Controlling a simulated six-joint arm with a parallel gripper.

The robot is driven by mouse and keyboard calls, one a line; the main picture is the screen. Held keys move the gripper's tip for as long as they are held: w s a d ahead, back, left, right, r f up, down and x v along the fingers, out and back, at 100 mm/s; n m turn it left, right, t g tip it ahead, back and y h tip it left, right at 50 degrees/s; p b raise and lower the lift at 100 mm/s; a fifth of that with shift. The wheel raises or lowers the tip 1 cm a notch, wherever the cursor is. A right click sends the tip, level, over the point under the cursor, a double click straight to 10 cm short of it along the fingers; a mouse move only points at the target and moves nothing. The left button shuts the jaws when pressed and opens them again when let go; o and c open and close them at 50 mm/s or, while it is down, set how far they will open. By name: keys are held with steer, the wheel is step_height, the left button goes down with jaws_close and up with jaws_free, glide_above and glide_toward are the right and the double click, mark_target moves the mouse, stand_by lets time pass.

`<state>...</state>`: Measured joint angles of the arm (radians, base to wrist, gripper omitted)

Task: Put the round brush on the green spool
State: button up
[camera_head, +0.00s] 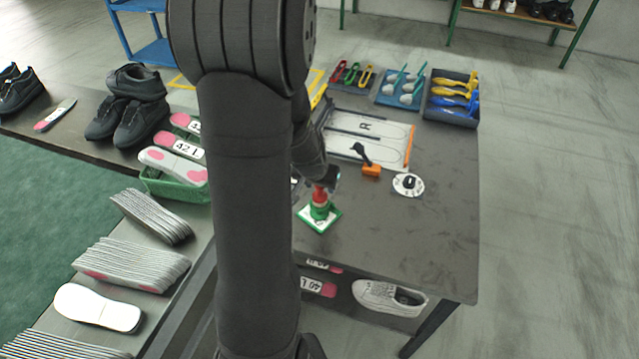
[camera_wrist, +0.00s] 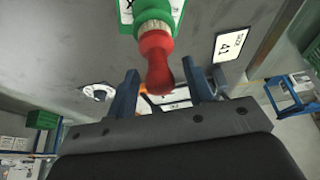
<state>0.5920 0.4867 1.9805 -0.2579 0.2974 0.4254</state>
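A red, knob-ended piece (camera_head: 320,197), which looks like the round brush with its handle up, stands upright on the green spool (camera_head: 320,211). The spool is on a green-and-white square plate (camera_head: 307,214) at the table's near left part. My gripper (camera_wrist: 161,88) is open, with one finger on each side of the handle's rounded end and a visible gap to both. In the head view my arm partly covers the gripper (camera_head: 328,180) just above the red piece.
An orange clamp with a black lever (camera_head: 371,169) and a white disc with a black knob (camera_head: 408,186) lie right of the spool. A white board (camera_head: 365,127) and several tool trays (camera_head: 452,117) are behind. The table's right part is clear. A "SIZE 41" card (camera_wrist: 229,44) shows too.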

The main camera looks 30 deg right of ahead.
steer(key=shift+a+r, duration=0.1)
steer(key=shift+r, duration=0.4)
steer(key=v, duration=1.1)
steer(key=shift+s, duration=0.1)
steer(key=x, duration=1.2)
steer(key=shift+f, duration=0.1)
steer(key=shift+r, duration=0.6)
